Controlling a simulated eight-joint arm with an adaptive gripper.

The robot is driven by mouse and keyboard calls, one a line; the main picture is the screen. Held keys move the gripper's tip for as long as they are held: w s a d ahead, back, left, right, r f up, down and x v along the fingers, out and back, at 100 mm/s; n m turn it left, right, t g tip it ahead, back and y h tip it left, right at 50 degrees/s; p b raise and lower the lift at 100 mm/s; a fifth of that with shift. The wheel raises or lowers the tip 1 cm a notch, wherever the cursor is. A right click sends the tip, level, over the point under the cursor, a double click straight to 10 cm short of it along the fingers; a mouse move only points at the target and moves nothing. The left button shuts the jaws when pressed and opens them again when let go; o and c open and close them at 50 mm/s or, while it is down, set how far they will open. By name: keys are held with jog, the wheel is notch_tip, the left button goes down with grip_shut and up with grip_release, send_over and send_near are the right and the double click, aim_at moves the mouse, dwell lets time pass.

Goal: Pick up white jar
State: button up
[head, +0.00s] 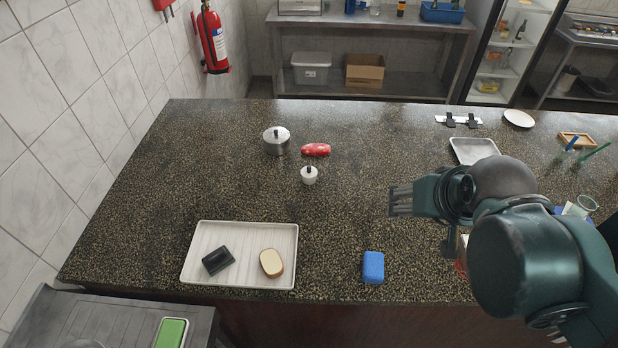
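The white jar (309,176) is small, with a dark knob on top. It stands upright on the dark speckled counter (340,218), near the middle. My gripper (394,201) is to the right of the jar and apart from it, pointing left over the counter. Its fingers are seen from the side, so I cannot tell whether they are open or shut. Nothing shows between them.
A metal pot (277,142) and a red packet-like item (316,150) stand just behind the jar. A white tray (190,262) with a black block and bread-like piece lies front left. A blue block (373,267) lies near the front edge.

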jog(key=w+a+r+m+g+p, duration=0.15)
jog(key=w+a+m, duration=0.25)
jog(key=w, duration=0.6)
jog(key=m+g+p, duration=0.2)
jog(key=m+g, duration=0.3)
jog(key=m, duration=0.5)
send_over(309, 176)
jog(key=w, duration=0.2)
jog(key=f, duration=1.9)
jog(key=shift+w+d+f, duration=0.1)
jog(key=shift+w+d, duration=0.05)
jog(key=shift+d, duration=0.15)
jog(key=shift+w+a+f, duration=0.15)
jog(key=shift+a+f, duration=0.15)
jog(key=shift+f, duration=0.2)
jog(key=shift+f, duration=1.3)
jog(key=shift+f, duration=0.1)
